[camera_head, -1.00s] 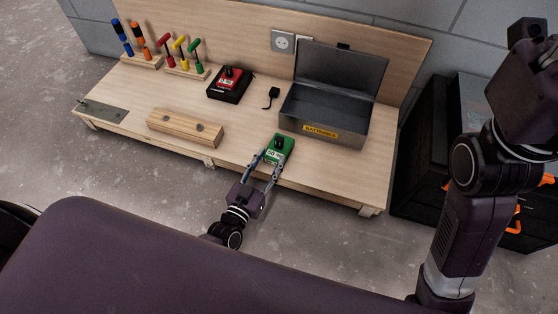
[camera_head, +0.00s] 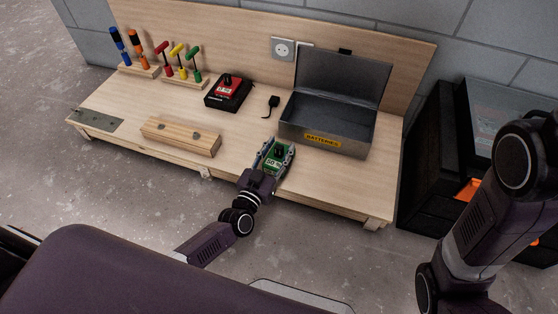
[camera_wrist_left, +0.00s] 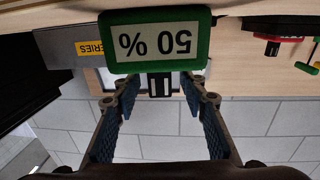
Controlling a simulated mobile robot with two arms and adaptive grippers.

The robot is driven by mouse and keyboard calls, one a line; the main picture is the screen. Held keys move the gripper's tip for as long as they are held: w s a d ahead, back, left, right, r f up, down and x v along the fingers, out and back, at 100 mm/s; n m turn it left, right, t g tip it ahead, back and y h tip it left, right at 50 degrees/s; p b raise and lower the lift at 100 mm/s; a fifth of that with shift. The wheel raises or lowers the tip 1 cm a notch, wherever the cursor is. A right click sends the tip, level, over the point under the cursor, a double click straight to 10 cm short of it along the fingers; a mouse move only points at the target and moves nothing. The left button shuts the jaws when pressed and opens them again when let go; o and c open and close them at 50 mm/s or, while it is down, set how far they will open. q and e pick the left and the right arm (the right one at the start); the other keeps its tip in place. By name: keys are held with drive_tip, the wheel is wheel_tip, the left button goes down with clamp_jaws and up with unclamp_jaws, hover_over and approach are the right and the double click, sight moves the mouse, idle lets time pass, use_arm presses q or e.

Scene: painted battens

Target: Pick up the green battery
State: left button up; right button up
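The green battery (camera_head: 274,161), with a white label reading "50 %", sits on the wooden bench in front of the metal box. My left gripper (camera_head: 276,148) reaches over it from the front, with one finger along each side. In the left wrist view the battery (camera_wrist_left: 155,42) fills the upper middle, and the two blue-padded fingers of the gripper (camera_wrist_left: 158,92) stand wide apart. I see no clear contact between pads and battery. My right arm is at the right edge of the head view; its gripper is out of frame.
An open metal box (camera_head: 325,139) labelled "BATTERIES" stands just behind and right of the battery. A red battery on a black charger (camera_head: 228,91), a black plug (camera_head: 272,104) and a wooden block (camera_head: 180,136) are to the left. Tool racks stand farther left; black cases (camera_head: 440,165) are at right.

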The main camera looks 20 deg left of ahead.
use_arm(q)
drive_tip(key=shift+c, duration=0.6)
clamp_jaws()
drive_tip(key=shift+r, duration=0.2)
